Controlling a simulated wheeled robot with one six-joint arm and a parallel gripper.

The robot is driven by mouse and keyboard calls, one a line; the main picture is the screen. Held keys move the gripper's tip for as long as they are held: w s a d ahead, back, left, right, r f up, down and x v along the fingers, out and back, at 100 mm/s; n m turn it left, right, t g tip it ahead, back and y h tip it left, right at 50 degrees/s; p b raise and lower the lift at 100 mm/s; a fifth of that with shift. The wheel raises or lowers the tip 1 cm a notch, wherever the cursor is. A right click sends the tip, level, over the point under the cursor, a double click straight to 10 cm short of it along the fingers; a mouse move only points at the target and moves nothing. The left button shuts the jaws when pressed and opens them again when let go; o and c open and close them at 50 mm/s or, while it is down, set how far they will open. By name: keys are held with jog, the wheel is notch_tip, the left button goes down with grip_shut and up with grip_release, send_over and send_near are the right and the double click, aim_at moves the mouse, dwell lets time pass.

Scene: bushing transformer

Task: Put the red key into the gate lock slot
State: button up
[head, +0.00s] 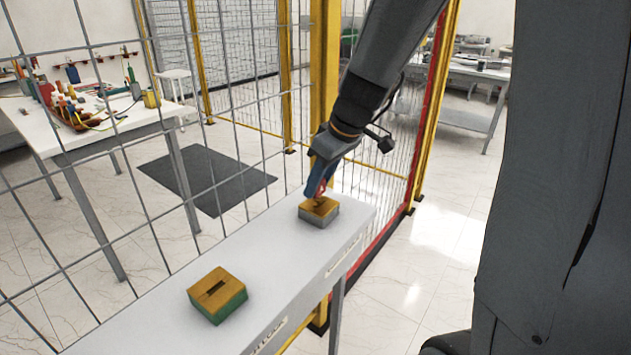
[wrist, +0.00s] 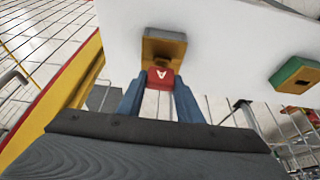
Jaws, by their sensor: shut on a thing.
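My gripper (head: 317,188) points down at the grey-based block with a yellow top (head: 320,209), at the far end of the white shelf. In the wrist view its blue fingers (wrist: 160,95) are shut on the red key (wrist: 161,77), which has a white mark. The key is right at the yellow top of this block (wrist: 164,34); I cannot tell how far it is in the slot, which is mostly hidden. A second block, green-based with a yellow top and a dark slot (head: 217,293), sits nearer on the shelf, its slot empty.
The white shelf (head: 270,245) has labels on its front edge, one partly reading "LOCK". A wire mesh fence (head: 100,190) runs along its left side, with a yellow post (head: 325,85) behind the arm. A tool table (head: 95,125) stands beyond the mesh.

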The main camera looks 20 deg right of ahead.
jog(key=shift+f, duration=0.15)
jog(key=o, duration=1.1)
